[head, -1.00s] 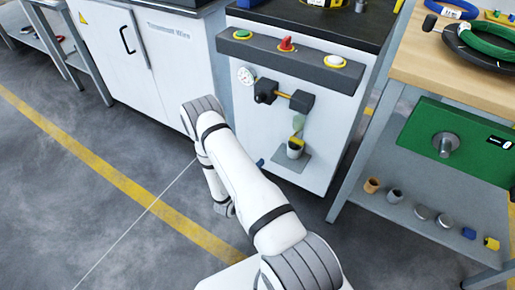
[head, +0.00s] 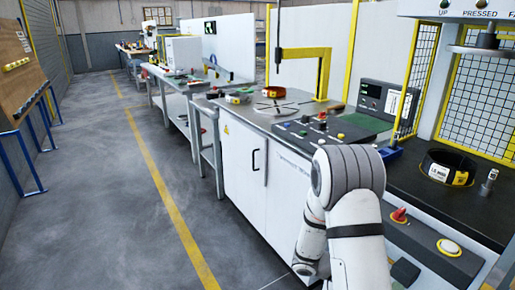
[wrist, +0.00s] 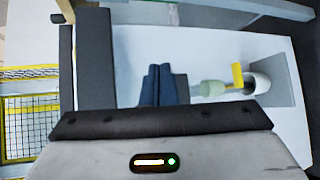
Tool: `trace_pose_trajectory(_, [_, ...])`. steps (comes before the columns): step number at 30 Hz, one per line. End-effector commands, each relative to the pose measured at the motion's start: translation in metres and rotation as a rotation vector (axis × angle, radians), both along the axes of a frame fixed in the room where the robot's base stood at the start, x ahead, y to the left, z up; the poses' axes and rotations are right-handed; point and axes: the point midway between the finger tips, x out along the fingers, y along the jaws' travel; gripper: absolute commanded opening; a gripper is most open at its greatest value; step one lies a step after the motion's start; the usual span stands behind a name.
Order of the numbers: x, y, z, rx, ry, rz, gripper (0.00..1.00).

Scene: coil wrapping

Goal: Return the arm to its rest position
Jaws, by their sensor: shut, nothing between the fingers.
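My arm (head: 350,205) stands folded at the lower right in the head view, its white links in front of the cabinets. My gripper (wrist: 158,85) shows in the wrist view as two dark blue fingers, closed together with nothing between them. They point towards a white panel (wrist: 210,50). To the right of the fingertips are a pale green part with a yellow tab (wrist: 237,75) and a white and dark cup-like fitting (wrist: 259,84) on a grey plate. I cannot tell the exact gap between the fingers and these parts.
A press station (head: 480,95) with a dark banded coil (head: 447,168) stands at the right. A yellow-armed wrapping table (head: 325,62) stands behind. The floor (head: 110,200) at left is clear.

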Motion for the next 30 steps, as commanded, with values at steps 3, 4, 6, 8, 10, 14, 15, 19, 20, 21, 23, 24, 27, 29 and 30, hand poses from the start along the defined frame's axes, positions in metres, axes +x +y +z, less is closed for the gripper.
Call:
trace_pose_trajectory(3, [-0.024,0.010,0.061,0.133,-0.009,-0.085,0.00])
trace_pose_trajectory(4, [-0.030,0.014,0.071,0.171,-0.009,-0.103,0.00])
trace_pose_trajectory(6, [-0.044,0.022,0.096,0.262,-0.018,-0.137,0.00])
trace_pose_trajectory(8, [-0.055,0.031,0.117,0.343,-0.029,-0.160,0.00])
trace_pose_trajectory(10, [-0.068,0.042,0.139,0.441,-0.046,-0.174,0.00])
trace_pose_trajectory(14, [-0.088,0.066,0.179,0.626,-0.095,-0.174,0.00])
trace_pose_trajectory(15, [-0.094,0.074,0.191,0.681,-0.111,-0.166,0.00])
trace_pose_trajectory(19, [-0.109,0.101,0.230,0.863,-0.183,-0.118,0.00])
trace_pose_trajectory(20, [-0.111,0.107,0.239,0.904,-0.203,-0.102,0.00])
trace_pose_trajectory(21, [-0.115,0.115,0.252,0.956,-0.228,-0.078,0.00])
trace_pose_trajectory(23, [-0.120,0.128,0.270,1.031,-0.270,-0.038,0.00])
trace_pose_trajectory(24, [-0.123,0.135,0.280,1.075,-0.297,-0.009,0.00])
trace_pose_trajectory(27, [-0.128,0.152,0.304,1.168,-0.360,0.060,0.00])
trace_pose_trajectory(29, [-0.130,0.159,0.315,1.208,-0.392,0.098,0.00])
trace_pose_trajectory(30, [-0.132,0.163,0.321,1.228,-0.408,0.117,0.00])
